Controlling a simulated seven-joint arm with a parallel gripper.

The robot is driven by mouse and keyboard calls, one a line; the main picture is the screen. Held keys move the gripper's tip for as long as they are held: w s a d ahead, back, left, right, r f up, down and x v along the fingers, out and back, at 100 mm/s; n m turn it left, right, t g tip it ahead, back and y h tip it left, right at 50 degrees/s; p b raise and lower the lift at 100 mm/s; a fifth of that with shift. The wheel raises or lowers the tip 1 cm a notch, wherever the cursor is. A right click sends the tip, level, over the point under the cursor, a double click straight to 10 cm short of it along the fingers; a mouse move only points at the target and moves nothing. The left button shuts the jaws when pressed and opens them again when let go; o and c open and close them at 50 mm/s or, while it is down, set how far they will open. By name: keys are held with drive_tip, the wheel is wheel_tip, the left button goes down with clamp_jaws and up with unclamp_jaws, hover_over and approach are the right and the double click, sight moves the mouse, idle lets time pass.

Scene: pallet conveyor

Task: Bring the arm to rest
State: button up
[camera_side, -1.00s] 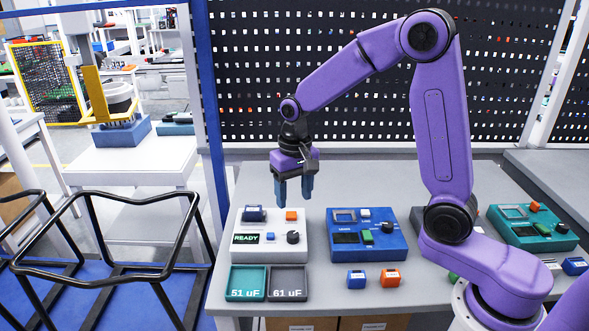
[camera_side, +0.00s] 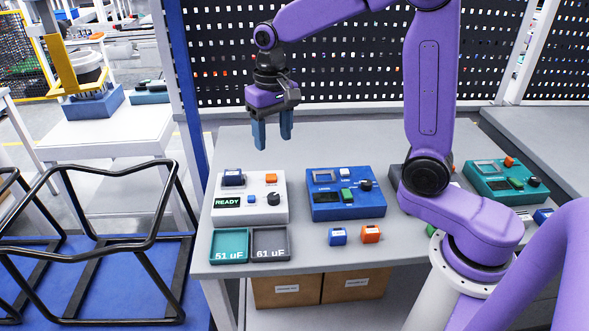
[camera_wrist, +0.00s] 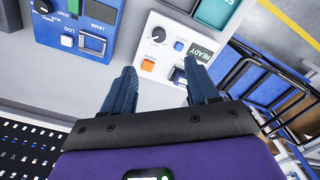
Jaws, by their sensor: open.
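My purple arm holds my gripper (camera_side: 273,139) in the air above the back of the grey table (camera_side: 400,253), behind the white tester box. The two blue fingers point down, apart, with nothing between them. In the wrist view my gripper (camera_wrist: 165,90) also shows open and empty. The white box (camera_side: 250,196) reads READY and carries a dark blue part (camera_side: 233,178), an orange button and a black knob. The fingers are clear of it.
A teal tray (camera_side: 229,246) and a grey tray (camera_side: 271,243) lie in front of the white box. A blue box (camera_side: 345,205) stands to its right, with a small blue block (camera_side: 338,236) and an orange block (camera_side: 370,234) before it. A black perforated panel (camera_side: 330,60) rises behind.

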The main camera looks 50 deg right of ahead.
drive_tip(key=s+d+f+n, duration=0.1)
drive_tip(key=s+n, duration=0.6)
drive_tip(key=s, duration=0.6)
drive_tip(key=s+d+f+n, duration=0.1)
drive_tip(key=s+n, duration=0.6)
drive_tip(key=s, duration=0.7)
drive_tip(key=shift+s+f+n, duration=0.15)
drive_tip(key=shift+f+n, duration=0.25)
drive_tip(key=shift+f, duration=0.25)
